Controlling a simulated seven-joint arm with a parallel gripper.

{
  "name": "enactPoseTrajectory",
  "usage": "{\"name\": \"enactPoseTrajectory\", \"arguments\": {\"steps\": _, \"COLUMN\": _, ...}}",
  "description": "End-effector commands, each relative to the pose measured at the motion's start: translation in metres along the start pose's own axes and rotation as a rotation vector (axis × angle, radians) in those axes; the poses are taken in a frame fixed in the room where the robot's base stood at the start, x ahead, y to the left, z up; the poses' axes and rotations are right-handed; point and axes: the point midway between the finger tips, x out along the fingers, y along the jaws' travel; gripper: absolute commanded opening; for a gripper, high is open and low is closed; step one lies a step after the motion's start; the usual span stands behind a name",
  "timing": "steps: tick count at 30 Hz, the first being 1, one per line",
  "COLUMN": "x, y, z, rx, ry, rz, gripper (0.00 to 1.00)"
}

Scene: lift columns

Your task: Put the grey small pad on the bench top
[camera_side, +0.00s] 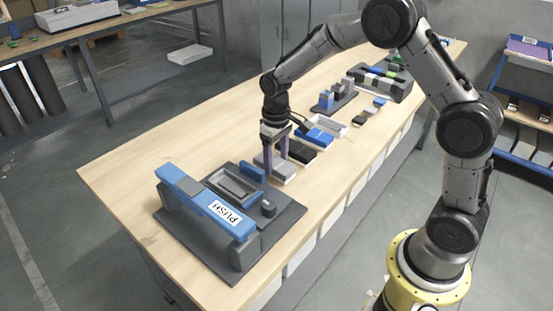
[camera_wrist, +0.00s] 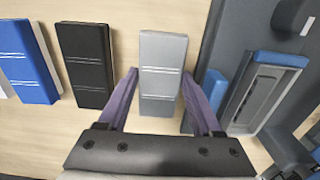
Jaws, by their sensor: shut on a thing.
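The small grey pad (camera_wrist: 164,62), a flat block with two pale lines across it, lies between the two purple fingers of my gripper (camera_wrist: 160,88) in the wrist view. The fingers are shut on its long sides. In the side view the grey pad (camera_side: 286,173) is partly hidden by my gripper (camera_side: 276,160). It is low at the wooden bench top (camera_side: 130,170); I cannot tell whether it touches the wood.
A black pad (camera_wrist: 86,62) and a blue pad (camera_wrist: 28,62) lie left of the grey pad in the wrist view. A dark fixture with a blue PUSH bar (camera_side: 205,202) stands close on the other side. The bench's left end is clear.

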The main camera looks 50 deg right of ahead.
Motion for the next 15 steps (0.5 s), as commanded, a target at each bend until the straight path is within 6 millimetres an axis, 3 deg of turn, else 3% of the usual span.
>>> {"name": "enactPoseTrajectory", "arguments": {"steps": 4, "x": 0.0029, "y": 0.0000, "z": -0.0001, "rx": 0.000, "ry": 0.000, "rz": 0.000, "gripper": 0.00}}
{"name": "enactPoseTrajectory", "arguments": {"steps": 5, "x": 0.0029, "y": 0.0000, "z": 0.0000, "rx": 0.000, "ry": 0.000, "rz": 0.000, "gripper": 0.70}}
{"name": "enactPoseTrajectory", "arguments": {"steps": 6, "x": 0.0027, "y": 0.0000, "z": 0.0000, "rx": 0.000, "ry": 0.000, "rz": 0.000, "gripper": 0.77}}
{"name": "enactPoseTrajectory", "arguments": {"steps": 9, "x": 0.0026, "y": 0.0000, "z": 0.0000, "rx": 0.000, "ry": 0.000, "rz": 0.000, "gripper": 0.95}}
{"name": "enactPoseTrajectory", "arguments": {"steps": 15, "x": 0.0026, "y": 0.0000, "z": 0.0001, "rx": 0.000, "ry": 0.000, "rz": 0.000, "gripper": 0.96}}
